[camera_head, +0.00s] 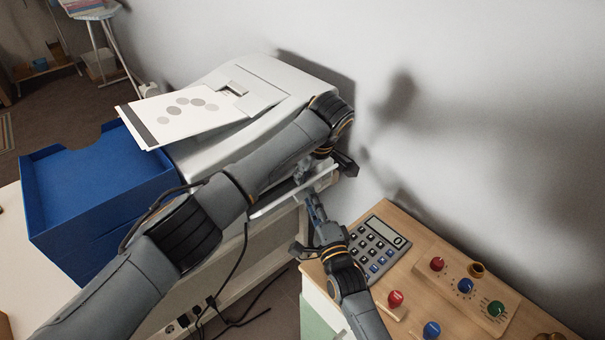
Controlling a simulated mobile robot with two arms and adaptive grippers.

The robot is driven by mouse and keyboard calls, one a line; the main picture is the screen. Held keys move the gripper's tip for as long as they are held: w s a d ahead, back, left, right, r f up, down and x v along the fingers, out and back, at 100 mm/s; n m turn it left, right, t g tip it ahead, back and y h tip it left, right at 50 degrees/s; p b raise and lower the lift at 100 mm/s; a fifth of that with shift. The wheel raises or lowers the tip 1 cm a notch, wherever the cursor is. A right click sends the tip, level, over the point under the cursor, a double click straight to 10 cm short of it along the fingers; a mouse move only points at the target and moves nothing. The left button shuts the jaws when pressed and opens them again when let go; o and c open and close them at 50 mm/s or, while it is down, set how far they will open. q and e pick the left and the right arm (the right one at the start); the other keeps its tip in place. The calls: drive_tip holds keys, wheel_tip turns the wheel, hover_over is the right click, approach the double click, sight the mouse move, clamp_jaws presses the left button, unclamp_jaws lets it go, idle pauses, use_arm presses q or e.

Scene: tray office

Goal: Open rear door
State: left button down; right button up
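A white printer (262,82) stands on the white table, its right end close to the wall. A thin pale panel, which looks like the rear door (283,201), juts out at that end; the left arm hides part of it and its hinge.
A printed sheet (180,112) lies on the printer. A blue tray box (95,190) stands to its left. A wooden-topped cabinet at the right bears a calculator (375,246) and a knob board (466,283). Black cables (233,290) hang below the table. The wall bounds the right side closely.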

use_arm(q)
drive_tip(key=shift+s+d+f, duration=0.35)
drive_tip(key=shift+s+d, duration=0.05)
drive_tip(key=shift+d, duration=0.05)
use_arm(e)
drive_tip(key=shift+o, duration=1)
drive_tip(key=shift+w+a+f, duration=0.15)
drive_tip(key=shift+a+f, duration=0.05)
drive_tip(key=shift+a, duration=0.2)
drive_tip(key=shift+w+a+r, duration=0.1)
drive_tip(key=shift+r, duration=0.05)
use_arm(q)
drive_tip(key=shift+w, duration=0.15)
drive_tip(key=shift+w+f, duration=0.1)
drive_tip(key=shift+w, duration=0.1)
drive_tip(key=shift+a, duration=0.15)
use_arm(e)
drive_tip(key=shift+w+f, duration=0.1)
drive_tip(key=shift+f, duration=0.1)
use_arm(q)
drive_tip(key=shift+w+a, duration=0.1)
